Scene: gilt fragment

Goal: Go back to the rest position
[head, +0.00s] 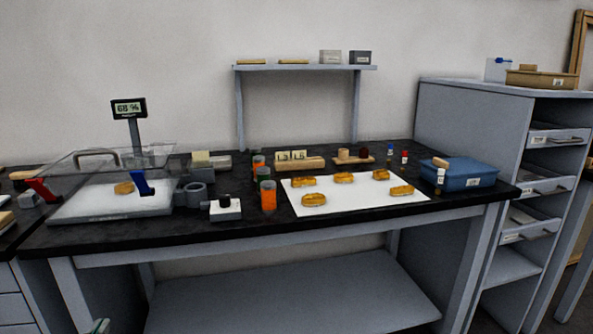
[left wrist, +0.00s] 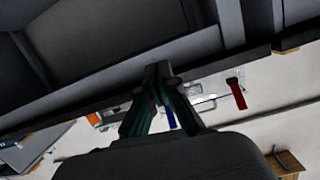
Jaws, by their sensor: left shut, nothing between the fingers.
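My left gripper (head: 97,326) barely shows at the bottom left edge of the head view, low in front of the bench and apart from it. In the left wrist view its two green-grey fingers (left wrist: 162,72) come together at the tips, with nothing seen between them. The wrist view looks tilted and upside down, with the bench's edge and legs beyond the fingers. My right gripper is in neither view.
A black-topped bench (head: 300,232) stands ahead with a lower shelf (head: 290,295). On it are a clear-lidded chamber (head: 85,208) holding a gilt fragment (head: 124,188), a white sheet (head: 350,205) with several fragments, and a blue box (head: 468,177). A drawer cabinet (head: 470,120) stands right.

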